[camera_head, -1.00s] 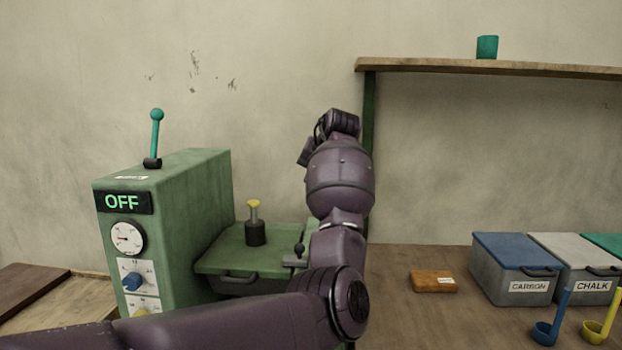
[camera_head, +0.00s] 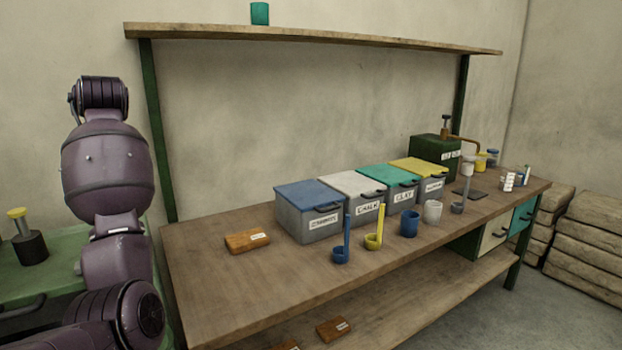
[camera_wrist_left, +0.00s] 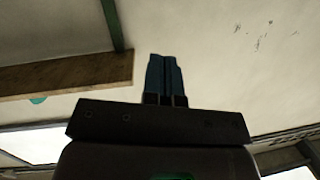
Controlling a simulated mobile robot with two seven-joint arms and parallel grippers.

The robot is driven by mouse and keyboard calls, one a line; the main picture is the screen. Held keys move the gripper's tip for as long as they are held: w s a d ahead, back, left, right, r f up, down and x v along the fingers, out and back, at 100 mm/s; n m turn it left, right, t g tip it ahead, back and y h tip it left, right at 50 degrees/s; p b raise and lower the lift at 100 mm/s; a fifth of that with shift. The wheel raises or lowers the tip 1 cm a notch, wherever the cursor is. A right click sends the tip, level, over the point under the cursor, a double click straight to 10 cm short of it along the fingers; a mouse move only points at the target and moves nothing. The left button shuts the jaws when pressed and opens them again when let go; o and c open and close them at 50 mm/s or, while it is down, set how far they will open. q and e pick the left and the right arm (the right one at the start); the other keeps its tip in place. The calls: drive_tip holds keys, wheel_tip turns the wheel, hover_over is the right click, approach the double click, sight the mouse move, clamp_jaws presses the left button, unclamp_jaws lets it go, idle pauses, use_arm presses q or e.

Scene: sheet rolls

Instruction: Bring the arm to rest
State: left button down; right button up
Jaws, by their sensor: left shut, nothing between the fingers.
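My left arm (camera_head: 108,180) stands raised at the left of the head view, bent upward, beside the green machine top. Its gripper fingers are not clearly visible there. In the left wrist view my left gripper (camera_wrist_left: 165,75) shows its two blue fingers pressed together with nothing between them. The fingers are in free air, with the wall and the underside of the wooden shelf (camera_wrist_left: 70,75) behind them. My right arm and gripper are in neither view.
A workbench (camera_head: 215,290) holds labelled lidded bins, including a blue-lidded one (camera_head: 310,208), a brown block (camera_head: 247,240), scoops and cups. A yellow-topped black weight (camera_head: 28,240) stands on the green surface at left. Stacked sacks (camera_head: 590,240) lie at right.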

use_arm(q)
drive_tip(key=s+d+f+m+t+h, duration=0.25)
drive_tip(key=s+d+f, duration=0.2)
drive_tip(key=f, duration=0.55)
drive_tip(key=s+d+f+m+t+h, duration=0.25)
drive_tip(key=s+d+f, duration=0.2)
drive_tip(key=f, duration=0.65)
drive_tip(key=s+d+f+m+t+h, duration=0.15)
drive_tip(key=s+d+f+h, duration=0.35)
drive_tip(key=f, duration=0.5)
drive_tip(key=s+d+f+g, duration=0.1)
drive_tip(key=s+f+g, duration=0.3)
drive_tip(key=s+f, duration=1)
drive_tip(key=s+d+f+g, duration=0.2)
drive_tip(key=s+f+g, duration=0.2)
drive_tip(key=s+f, duration=1)
drive_tip(key=s, duration=0.5)
drive_tip(key=shift+f+p, duration=0.15)
drive_tip(key=shift+p, duration=0.25)
drive_tip(key=shift+d, duration=0.1)
